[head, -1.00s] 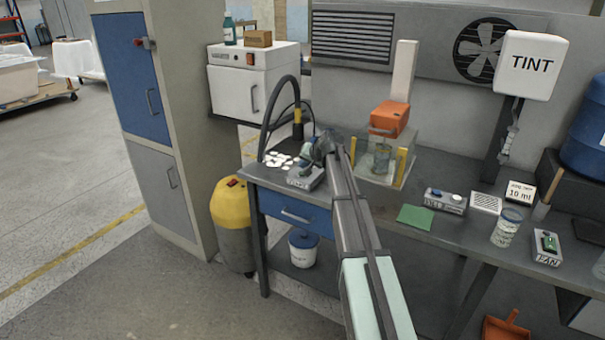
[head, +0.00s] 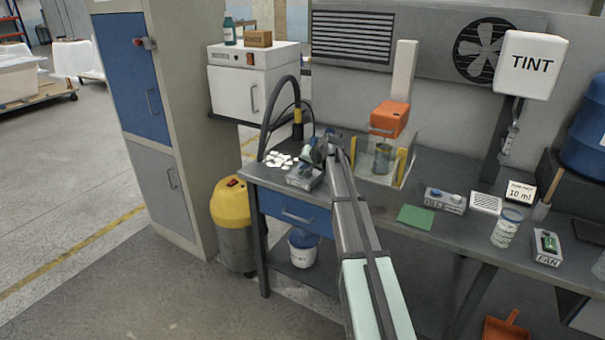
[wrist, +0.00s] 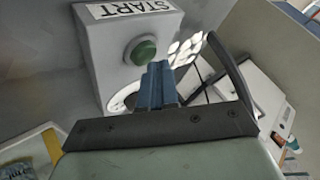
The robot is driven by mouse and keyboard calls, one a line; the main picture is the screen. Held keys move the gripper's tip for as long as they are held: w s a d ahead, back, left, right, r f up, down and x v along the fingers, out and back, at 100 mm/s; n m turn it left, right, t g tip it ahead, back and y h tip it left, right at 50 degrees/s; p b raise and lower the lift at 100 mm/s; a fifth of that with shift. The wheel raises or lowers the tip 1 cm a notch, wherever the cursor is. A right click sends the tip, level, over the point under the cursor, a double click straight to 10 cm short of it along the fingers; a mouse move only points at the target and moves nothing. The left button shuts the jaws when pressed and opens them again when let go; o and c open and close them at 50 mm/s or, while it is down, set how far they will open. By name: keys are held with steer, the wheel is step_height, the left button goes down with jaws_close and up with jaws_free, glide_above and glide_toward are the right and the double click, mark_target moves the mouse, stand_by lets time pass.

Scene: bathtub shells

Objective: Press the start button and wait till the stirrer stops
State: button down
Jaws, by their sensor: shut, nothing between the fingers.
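The grey start box (head: 304,179) sits at the left end of the bench. In the wrist view, the box (wrist: 107,52) shows a START label and a round green start button (wrist: 141,51). My gripper (head: 308,150) is over the box, its blue fingers (wrist: 158,75) shut and empty. The fingertips appear just beside the button in the wrist view; I cannot tell whether they touch it. The stirrer (head: 388,119) has an orange head above a cup (head: 383,157) inside a clear guard. I cannot tell whether it is turning.
A black hose (head: 268,120) arches behind the start box. A green pad (head: 416,216), a grey control box (head: 445,200), a striped cup (head: 507,228) and a FAN switch box (head: 547,246) stand to the right. A TINT dispenser (head: 530,65) hangs above.

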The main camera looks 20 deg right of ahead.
steer(key=shift+f, duration=0.4)
stand_by(0.7)
steer(key=shift+r, duration=0.8)
steer(key=shift+r, duration=0.1)
steer(key=shift+r, duration=2.45)
